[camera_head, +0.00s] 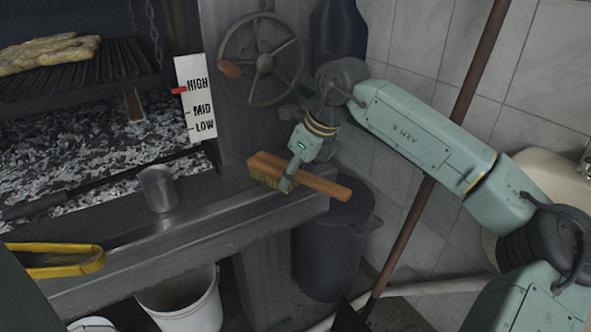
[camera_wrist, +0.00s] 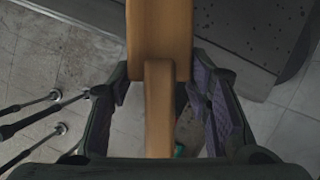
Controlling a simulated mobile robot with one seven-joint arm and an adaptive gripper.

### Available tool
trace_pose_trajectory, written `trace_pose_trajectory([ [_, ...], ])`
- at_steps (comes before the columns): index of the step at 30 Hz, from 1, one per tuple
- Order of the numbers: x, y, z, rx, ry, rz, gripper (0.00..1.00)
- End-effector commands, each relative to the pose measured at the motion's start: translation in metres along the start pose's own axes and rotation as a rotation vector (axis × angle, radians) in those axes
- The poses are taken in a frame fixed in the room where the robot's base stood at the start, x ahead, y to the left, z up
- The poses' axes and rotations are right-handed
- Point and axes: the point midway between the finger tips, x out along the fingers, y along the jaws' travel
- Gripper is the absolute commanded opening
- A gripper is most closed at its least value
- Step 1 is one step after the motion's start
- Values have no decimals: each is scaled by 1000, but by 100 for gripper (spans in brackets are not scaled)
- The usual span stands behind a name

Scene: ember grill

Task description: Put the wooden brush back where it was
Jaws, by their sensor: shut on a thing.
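The wooden brush (camera_head: 321,184) has an orange-brown handle and block with pale bristles below. My gripper (camera_head: 289,182) is shut on it near the join of handle and block. In the head view, the brush is at the right end of the grill's metal ledge (camera_head: 230,219), its handle pointing right past the ledge. I cannot tell whether the bristles touch the ledge. In the wrist view, the brush (camera_wrist: 159,45) runs up the middle between my two fingers, its narrow handle toward the camera.
A metal cup (camera_head: 158,188) and yellow-handled tongs (camera_head: 65,262) are on the ledge to the left. A dark bin (camera_head: 335,245) stands below the brush handle. A white bucket (camera_head: 185,300) is under the ledge. A long brown pole (camera_head: 425,190) leans at the right. A handwheel (camera_head: 262,62) is behind.

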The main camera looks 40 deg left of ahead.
Motion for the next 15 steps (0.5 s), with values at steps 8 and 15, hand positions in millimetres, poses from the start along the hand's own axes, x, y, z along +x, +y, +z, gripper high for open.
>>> trace_pose_trajectory([
  [8, 3, 0, -1, 0, -1, -1, 22],
  [15, 2, 0, -1, 1, -1, 0, 59],
])
